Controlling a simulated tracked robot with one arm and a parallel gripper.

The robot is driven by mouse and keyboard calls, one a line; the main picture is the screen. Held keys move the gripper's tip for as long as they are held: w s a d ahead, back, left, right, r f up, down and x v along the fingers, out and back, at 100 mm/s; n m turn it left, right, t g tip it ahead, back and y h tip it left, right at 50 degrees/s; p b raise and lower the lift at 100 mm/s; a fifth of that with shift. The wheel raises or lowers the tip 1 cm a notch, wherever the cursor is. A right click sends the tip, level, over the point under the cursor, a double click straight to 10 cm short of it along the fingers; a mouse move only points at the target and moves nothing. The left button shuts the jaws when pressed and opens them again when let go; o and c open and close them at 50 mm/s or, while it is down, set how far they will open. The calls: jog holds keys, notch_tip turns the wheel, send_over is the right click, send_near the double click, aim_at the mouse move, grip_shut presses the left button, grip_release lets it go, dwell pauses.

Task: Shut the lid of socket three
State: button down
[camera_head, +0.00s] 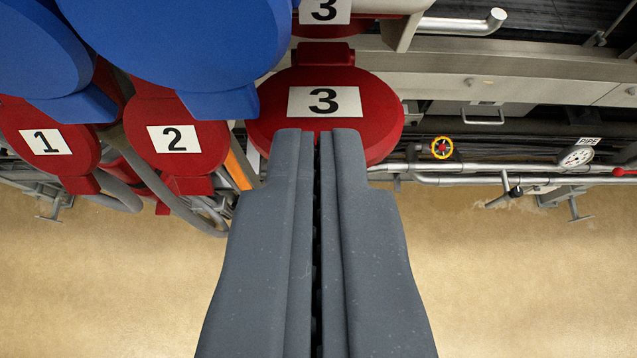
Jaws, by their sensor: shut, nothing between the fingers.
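A round red lid with a white plate marked 3 (380,112) faces me in the upper middle of the view. A second plate marked 3 (322,10) shows above it, cut off by the top edge. My gripper (318,133) is shut and empty, pointing up the picture. Its fingertips overlap the lower part of the red lid, just under the plate. I cannot tell whether they touch it. The lower middle of the lid is hidden behind the fingers. How far the lid stands open is not clear.
Red discs marked 1 (45,160) and 2 (178,162) are at left. Large blue round parts (180,35) crowd the upper left and overlap the red lid's left edge. The tan floor (520,290) is clear.

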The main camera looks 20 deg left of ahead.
jog(key=shift+f, duration=0.15)
jog(key=shift+s+f+t+b, duration=0.1)
jog(key=shift+f+t+b, duration=0.2)
jog(key=shift+b, duration=0.6)
jog(key=shift+r, duration=0.1)
jog(key=shift+s+t+y+b, duration=0.15)
jog(key=shift+t+y+b, duration=0.15)
jog(key=shift+t+b, duration=0.65)
jog(key=shift+d+f+b, duration=0.1)
jog(key=shift+f+b, duration=0.35)
jog(key=shift+b, duration=0.75)
